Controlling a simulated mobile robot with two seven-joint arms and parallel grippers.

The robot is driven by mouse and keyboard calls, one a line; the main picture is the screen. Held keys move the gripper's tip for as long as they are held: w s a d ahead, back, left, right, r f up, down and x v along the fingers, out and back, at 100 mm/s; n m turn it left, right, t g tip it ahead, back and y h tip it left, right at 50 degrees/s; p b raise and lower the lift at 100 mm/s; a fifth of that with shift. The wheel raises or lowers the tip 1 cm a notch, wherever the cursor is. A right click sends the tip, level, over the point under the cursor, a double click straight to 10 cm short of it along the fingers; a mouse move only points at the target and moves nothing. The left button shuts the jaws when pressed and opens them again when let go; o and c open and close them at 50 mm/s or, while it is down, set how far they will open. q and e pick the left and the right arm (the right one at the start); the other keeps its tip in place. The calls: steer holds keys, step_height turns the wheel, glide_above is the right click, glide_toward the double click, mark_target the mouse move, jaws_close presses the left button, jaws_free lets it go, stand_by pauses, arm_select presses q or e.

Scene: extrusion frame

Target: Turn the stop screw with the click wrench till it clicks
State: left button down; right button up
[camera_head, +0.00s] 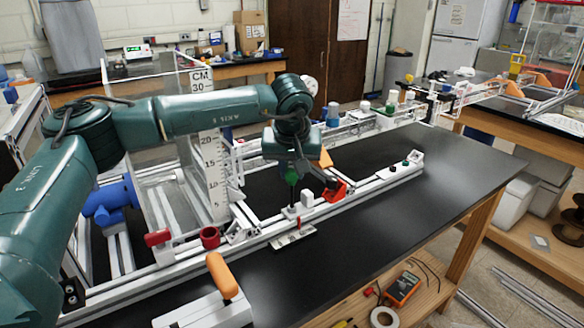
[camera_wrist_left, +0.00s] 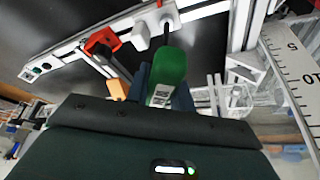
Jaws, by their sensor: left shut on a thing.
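The click wrench (camera_head: 292,179) has a green handle and a thin dark shaft. My left gripper (camera_head: 291,172) is shut on the handle and holds the wrench upright over the rail, shaft down. In the left wrist view the green handle (camera_wrist_left: 169,66) sits between the fingers of my left gripper (camera_wrist_left: 167,88). The shaft runs to a white stop block (camera_wrist_left: 150,26), which also shows on the rail in the head view (camera_head: 291,212). The stop screw itself is too small or hidden to make out, so I cannot tell if the tip is seated. My right gripper is not in view.
A red-orange block (camera_head: 335,191) stands on the rail (camera_head: 365,187) close right of the wrench. A clear panel with a tall white ruler (camera_head: 213,165) stands left. An orange handle (camera_head: 222,275) is in front. The black tabletop (camera_head: 400,225) is clear at right.

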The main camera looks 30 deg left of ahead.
arm_select(q)
steer(key=shift+f, duration=0.1)
stand_by(0.5)
steer(key=shift+m+h, duration=0.3)
steer(key=shift+m, duration=0.5)
steer(key=shift+p, duration=0.3)
steer(key=shift+d+m, duration=0.1)
steer(key=shift+m, duration=0.4)
steer(key=shift+f+h, duration=0.1)
steer(key=shift+h, duration=0.2)
steer(key=shift+m+p, duration=0.35)
steer(key=shift+m, duration=0.05)
